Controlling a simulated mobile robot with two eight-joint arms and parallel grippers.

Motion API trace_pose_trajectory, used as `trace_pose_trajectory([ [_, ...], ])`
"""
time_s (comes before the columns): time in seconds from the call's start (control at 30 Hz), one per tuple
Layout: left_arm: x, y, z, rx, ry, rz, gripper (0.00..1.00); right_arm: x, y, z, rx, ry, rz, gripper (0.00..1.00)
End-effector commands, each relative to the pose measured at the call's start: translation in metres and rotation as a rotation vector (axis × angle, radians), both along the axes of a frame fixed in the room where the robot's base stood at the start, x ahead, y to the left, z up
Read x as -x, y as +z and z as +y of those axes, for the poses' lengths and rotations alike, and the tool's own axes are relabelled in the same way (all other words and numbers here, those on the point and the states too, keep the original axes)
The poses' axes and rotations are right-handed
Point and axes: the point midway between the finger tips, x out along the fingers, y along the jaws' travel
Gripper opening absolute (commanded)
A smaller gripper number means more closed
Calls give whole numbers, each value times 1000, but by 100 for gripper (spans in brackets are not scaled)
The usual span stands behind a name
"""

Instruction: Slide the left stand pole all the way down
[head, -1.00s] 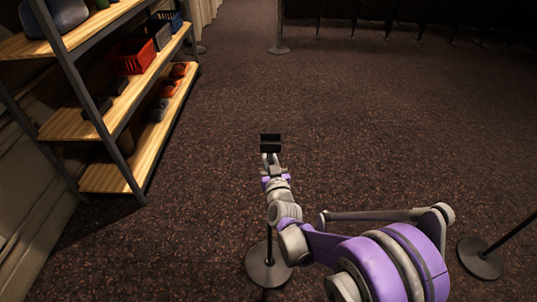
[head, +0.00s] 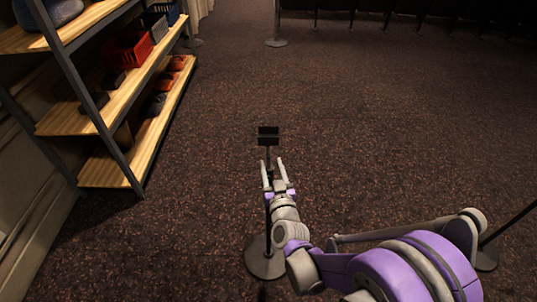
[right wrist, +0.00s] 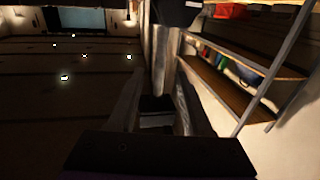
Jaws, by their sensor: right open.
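The left stand has a black block-like head (head: 268,134) on a thin dark pole (head: 268,153) and a round dark base (head: 262,262) on the carpet. My right gripper (head: 273,163) is open just below the head in the head view. Its two pale fingers are spread, and the pole runs down close to them; whether it lies between them is hard to tell. In the right wrist view a dark block shape (right wrist: 157,104) shows between the spread fingers of my right gripper (right wrist: 160,72). My wrist hides part of the pole. My left gripper is not in view.
A second stand's pole (head: 511,221) and base (head: 487,259) are at the right, partly behind my arm. A wooden shelf unit (head: 100,120) with a red basket (head: 128,52) stands at the left. Another stand base (head: 276,43) is far back. The carpet between is clear.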

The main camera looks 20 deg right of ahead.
Motion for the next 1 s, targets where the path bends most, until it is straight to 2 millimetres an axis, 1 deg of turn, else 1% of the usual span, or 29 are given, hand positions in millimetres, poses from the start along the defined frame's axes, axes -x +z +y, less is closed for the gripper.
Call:
trace_pose_trajectory([
  [0.03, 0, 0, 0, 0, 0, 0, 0, 9, 0, 1, 0, 0, 0, 50],
  [0.1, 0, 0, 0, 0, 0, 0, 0, 18, 0, 1, -1, 0, 0, 50],
  [0.2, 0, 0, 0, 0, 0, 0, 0, 26, 0, 2, 0, 0, 0, 50],
  [0.33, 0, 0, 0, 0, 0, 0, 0, 29, 0, 2, 1, -1, 0, 50],
  [0.8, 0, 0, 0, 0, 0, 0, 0, 29, 0, 3, 0, 3, 4, 50],
  [0.93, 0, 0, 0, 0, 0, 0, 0, 35, 2, 10, -4, 49, 56, 50],
  [1.0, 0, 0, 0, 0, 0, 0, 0, 44, 2, 17, -8, 97, 124, 50],
])
